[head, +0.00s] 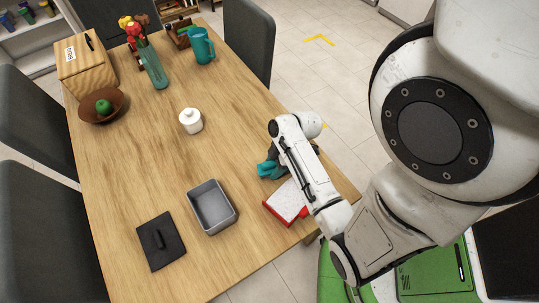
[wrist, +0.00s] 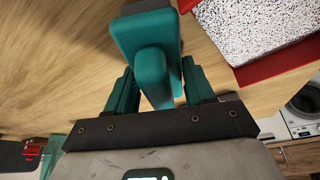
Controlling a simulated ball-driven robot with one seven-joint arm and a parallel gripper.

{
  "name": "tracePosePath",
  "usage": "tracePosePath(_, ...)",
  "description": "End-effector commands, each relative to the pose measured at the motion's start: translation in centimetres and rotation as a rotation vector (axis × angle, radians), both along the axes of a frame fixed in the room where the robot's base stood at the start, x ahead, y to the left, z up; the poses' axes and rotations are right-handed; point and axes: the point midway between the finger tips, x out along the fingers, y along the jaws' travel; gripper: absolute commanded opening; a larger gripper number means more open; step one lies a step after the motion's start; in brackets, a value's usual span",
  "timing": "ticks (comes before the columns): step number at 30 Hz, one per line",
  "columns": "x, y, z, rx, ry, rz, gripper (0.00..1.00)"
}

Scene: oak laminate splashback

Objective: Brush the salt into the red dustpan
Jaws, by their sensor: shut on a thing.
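The red dustpan (head: 268,208) lies near the table's right edge in the head view. White speckled material, seemingly the salt (head: 287,200), covers much of its inside. In the wrist view the dustpan's red wall (wrist: 285,62) and the speckled salt (wrist: 255,30) are at the upper right. My gripper (wrist: 158,68) is shut on a teal brush (wrist: 152,72), whose dark end points away from me. In the head view my gripper (head: 270,168) is just above and left of the dustpan, partly hidden by my arm. I cannot tell whether the bristles touch the table. No loose salt shows on the table.
A grey bin (head: 211,208) and a dark board (head: 160,241) lie left of the dustpan. A white lidded jar (head: 190,121) stands mid-table. A bowl (head: 101,105), wooden box (head: 84,63), vase (head: 153,65) and teal pitcher (head: 201,46) are farther back.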

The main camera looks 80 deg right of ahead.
Motion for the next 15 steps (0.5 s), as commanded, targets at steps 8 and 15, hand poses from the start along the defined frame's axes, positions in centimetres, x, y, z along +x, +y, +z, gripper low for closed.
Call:
tracePosePath(8,-2.0,2.5,0.0,0.001,0.003,0.001,0.24)
tracePosePath(15,-2.5,3.2,1.3,-0.004,-0.003,0.001,0.24)
